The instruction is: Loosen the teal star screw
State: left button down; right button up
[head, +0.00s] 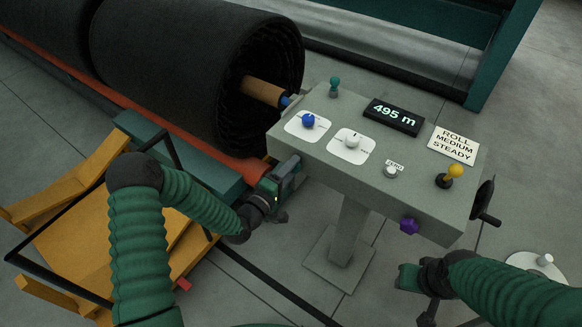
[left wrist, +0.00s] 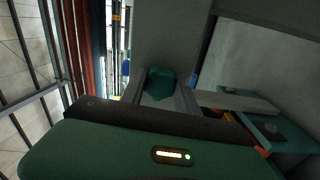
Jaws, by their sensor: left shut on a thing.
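The teal star screw (left wrist: 158,84) shows in the left wrist view between my fingers, against the grey side of the console. My left gripper (head: 288,174) is at the console's left side in the head view, shut on the screw. There, the gripper hides the screw. My right gripper (head: 424,281) hangs below and in front of the console, apart from it. How far its jaws are open is not clear.
The grey console (head: 330,165) carries a blue knob (head: 308,121), a white knob (head: 352,141), a teal-topped lever (head: 334,86), a yellow-topped lever (head: 455,171) and a purple star knob (head: 409,226). A black netting roll (head: 190,70) lies behind left. An orange frame (head: 75,240) stands at left.

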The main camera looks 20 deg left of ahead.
pick_arm(q)
jog(key=c, duration=1.2)
grip_release()
jog(key=shift+a+f, duration=0.15)
jog(key=shift+f, duration=0.2)
jog(key=shift+c, duration=0.2)
jog(key=o, duration=0.3)
jog(key=shift+w+a, duration=0.1)
jog(key=shift+w, duration=0.05)
jog(key=shift+o, duration=0.2)
jog(key=shift+r, duration=0.1)
jog(key=v, duration=0.3)
jog(key=shift+p, duration=0.35)
